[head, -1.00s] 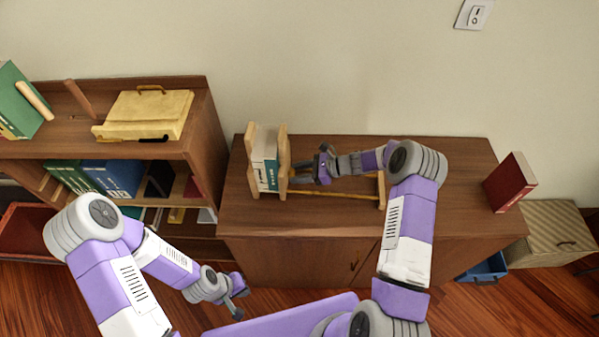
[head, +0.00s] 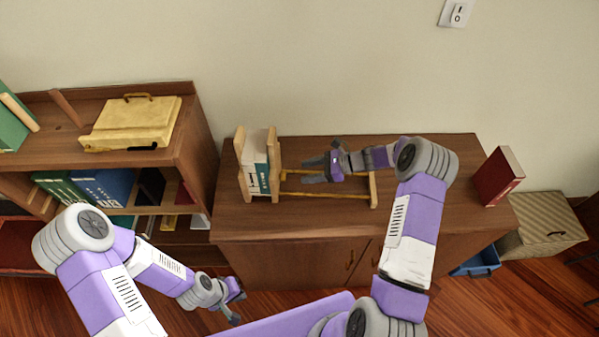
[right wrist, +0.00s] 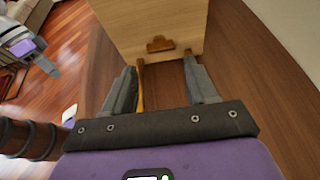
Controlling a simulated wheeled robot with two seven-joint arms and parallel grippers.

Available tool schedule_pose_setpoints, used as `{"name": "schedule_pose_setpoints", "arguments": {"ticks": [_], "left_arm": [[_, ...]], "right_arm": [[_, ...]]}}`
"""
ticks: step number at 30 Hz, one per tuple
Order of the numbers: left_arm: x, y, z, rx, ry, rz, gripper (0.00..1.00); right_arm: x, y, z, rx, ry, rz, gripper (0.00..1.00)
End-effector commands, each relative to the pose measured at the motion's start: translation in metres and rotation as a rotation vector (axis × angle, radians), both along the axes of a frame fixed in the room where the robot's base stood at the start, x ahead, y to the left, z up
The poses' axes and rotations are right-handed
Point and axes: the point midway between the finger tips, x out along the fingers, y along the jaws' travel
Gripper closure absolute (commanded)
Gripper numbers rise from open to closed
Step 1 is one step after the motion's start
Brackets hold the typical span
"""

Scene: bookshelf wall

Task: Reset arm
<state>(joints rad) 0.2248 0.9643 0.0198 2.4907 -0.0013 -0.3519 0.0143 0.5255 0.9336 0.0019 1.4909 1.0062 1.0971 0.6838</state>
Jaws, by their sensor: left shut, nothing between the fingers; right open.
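My right gripper (head: 318,168) is over the wooden cabinet top, open and empty, pointing left toward a wooden book rack (head: 240,160). In the right wrist view its two fingers (right wrist: 165,90) are spread apart, with the rack's end panel (right wrist: 150,22) ahead of them and a rack rail (right wrist: 140,88) showing beside the left finger. Books (head: 258,172), white and teal, stand at the rack's left end, a gap away from the fingertips. My left gripper (head: 238,300) hangs low at the front left, shut and empty, clear of the furniture.
A dark red book (head: 498,176) stands at the right end of the cabinet top (head: 420,190). A shelf (head: 190,140) with a yellow box (head: 130,122) and binders is at left. A blue bin (head: 478,264) and striped box (head: 545,228) are on the floor at right.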

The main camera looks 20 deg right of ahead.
Motion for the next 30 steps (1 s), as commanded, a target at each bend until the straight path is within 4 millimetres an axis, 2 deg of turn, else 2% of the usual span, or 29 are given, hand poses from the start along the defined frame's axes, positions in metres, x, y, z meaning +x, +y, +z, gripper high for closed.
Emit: {"name": "schedule_pose_setpoints", "arguments": {"ticks": [4,20,30], "left_arm": [[0.0,0.0,0.0,0.0,0.0,0.0,1.0],[0.0,0.0,0.004,0.0,0.0,0.0,1.0],[0.0,0.0,0.062,0.0,0.0,0.0,1.0]], "right_arm": [[-0.002,-0.006,0.003,0.001,0.0,0.0,0.43],[-0.002,-0.005,0.006,0.0,0.0,0.0,0.43],[-0.002,-0.005,0.064,0.001,0.0,0.0,0.43]]}}
